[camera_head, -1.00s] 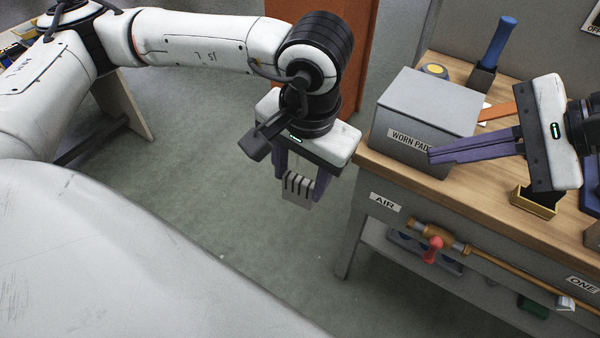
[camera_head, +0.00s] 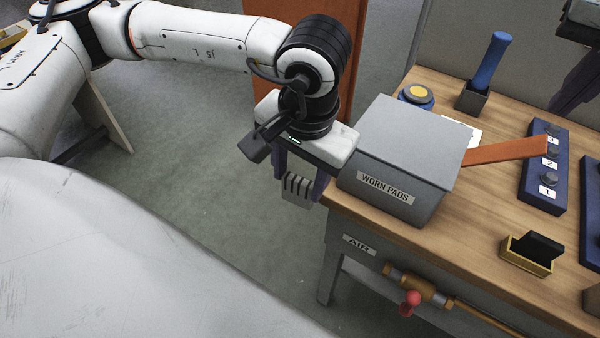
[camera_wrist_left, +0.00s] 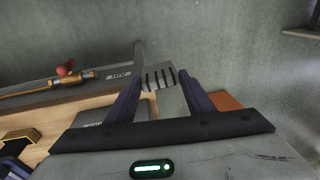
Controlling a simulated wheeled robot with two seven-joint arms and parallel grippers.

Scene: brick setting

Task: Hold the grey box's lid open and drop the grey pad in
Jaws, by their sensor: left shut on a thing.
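The grey box (camera_head: 383,190), labelled WORN PADS, stands at the bench's left corner with its lid (camera_head: 410,130) lying shut. An orange strip (camera_head: 510,150) sticks out from the box's right side. My left gripper (camera_head: 299,182) is shut on the grey pad (camera_head: 296,188), a slotted grey block, held just left of the box beyond the bench edge. In the left wrist view the pad (camera_wrist_left: 160,78) sits between the purple fingertips (camera_wrist_left: 160,84). My right gripper (camera_head: 576,88) is at the upper right, apart from the box, cut off by the frame; its jaw opening is unclear.
On the wooden bench (camera_head: 445,235) are a yellow-topped button (camera_head: 418,93), a blue-handled tool (camera_head: 488,65) in a holder, a numbered dark blue block (camera_head: 543,165) and a yellow tray (camera_head: 526,255) with a black piece. An air valve (camera_head: 412,290) is on the bench front. Floor left of the bench is clear.

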